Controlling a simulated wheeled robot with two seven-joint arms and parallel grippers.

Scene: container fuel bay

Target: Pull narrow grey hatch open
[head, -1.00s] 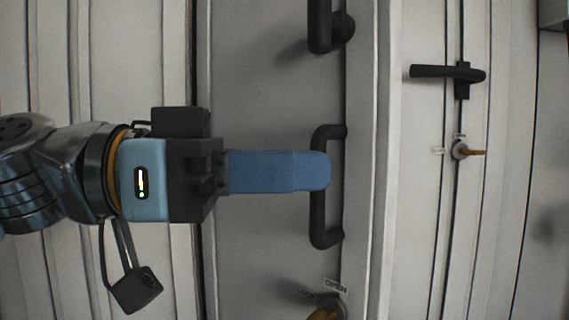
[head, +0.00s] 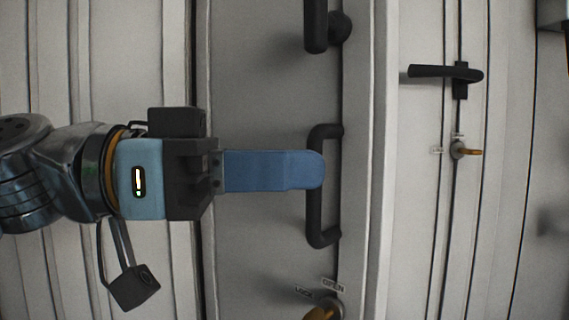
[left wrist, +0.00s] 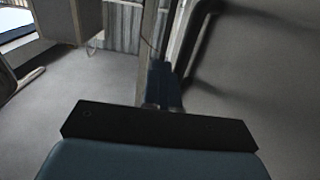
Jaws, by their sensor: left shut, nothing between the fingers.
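The narrow grey hatch (head: 262,100) is a tall panel in the middle of the head view. A black bracket-shaped handle (head: 318,222) stands upright near its right edge. My left gripper (head: 322,170) comes in from the left, with its blue fingers shut and nothing seen between them. In the head view the fingertips overlap the handle's upright bar, and I cannot tell whether they touch it. In the left wrist view the blue fingers (left wrist: 164,88) point forward beside the dark handle (left wrist: 192,45). My right gripper is not in view.
A second black handle (head: 316,25) is above, and a brass-coloured lock (head: 325,308) with an OPEN label is below. A door to the right has a black lever (head: 442,72) and a small lock (head: 460,150). The left wrist view shows bare floor (left wrist: 75,95).

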